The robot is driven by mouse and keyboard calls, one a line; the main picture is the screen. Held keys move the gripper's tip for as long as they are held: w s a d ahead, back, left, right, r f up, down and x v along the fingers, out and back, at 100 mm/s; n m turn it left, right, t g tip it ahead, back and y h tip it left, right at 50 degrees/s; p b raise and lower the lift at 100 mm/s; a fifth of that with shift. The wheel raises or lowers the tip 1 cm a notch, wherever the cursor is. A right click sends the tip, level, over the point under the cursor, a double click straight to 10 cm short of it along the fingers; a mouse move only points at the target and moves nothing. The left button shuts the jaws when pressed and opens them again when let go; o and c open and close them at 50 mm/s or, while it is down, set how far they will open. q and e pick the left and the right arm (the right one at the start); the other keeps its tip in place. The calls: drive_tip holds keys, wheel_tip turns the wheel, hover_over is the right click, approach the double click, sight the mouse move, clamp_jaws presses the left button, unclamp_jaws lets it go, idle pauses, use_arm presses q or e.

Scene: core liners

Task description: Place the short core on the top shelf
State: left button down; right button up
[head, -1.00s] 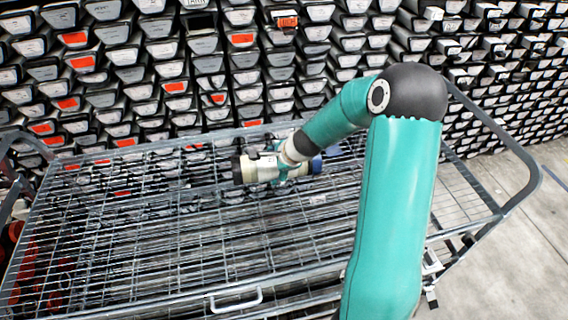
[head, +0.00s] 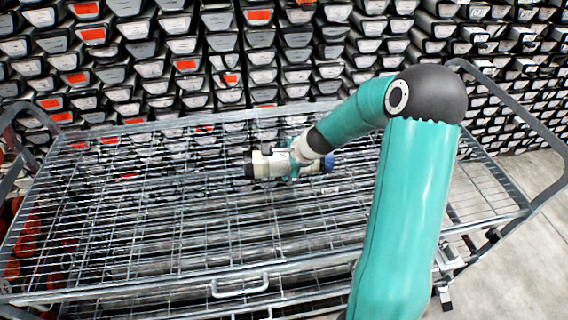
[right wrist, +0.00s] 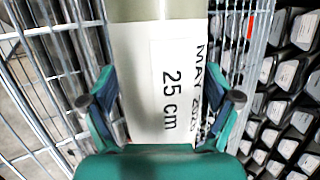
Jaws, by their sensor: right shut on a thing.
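The short core (head: 268,165) is a pale cylinder with a dark end at left and a blue end at right. In the right wrist view its label (right wrist: 170,85) reads "25 cm". My right gripper (right wrist: 160,105) is shut on the core, with a finger on each side of it. In the head view my right gripper (head: 293,165) holds the core lying sideways over the wire top shelf (head: 180,235) of the cart. I cannot tell whether the core touches the mesh. My left gripper is not in view.
Racks of stacked core trays (head: 270,60) stand behind the cart. The cart has raised tubular end handles (head: 540,130) and a front handle (head: 240,288). The top shelf is bare around the core. Red-orange things (head: 28,240) show at the lower left.

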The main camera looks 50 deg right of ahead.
drive_tip(key=shift+s, duration=0.1)
drive_tip(key=o, duration=1.6)
drive_tip(key=shift+f, duration=0.15)
drive_tip(key=shift+c, duration=0.2)
drive_tip(key=shift+s+r+p, duration=0.25)
drive_tip(key=shift+r+p, duration=0.1)
drive_tip(key=shift+r, duration=0.2)
drive_tip(key=p+v, duration=0.5)
drive_tip(key=v, duration=0.6)
drive_tip(key=shift+p, duration=0.3)
drive_tip(key=shift+a, duration=0.1)
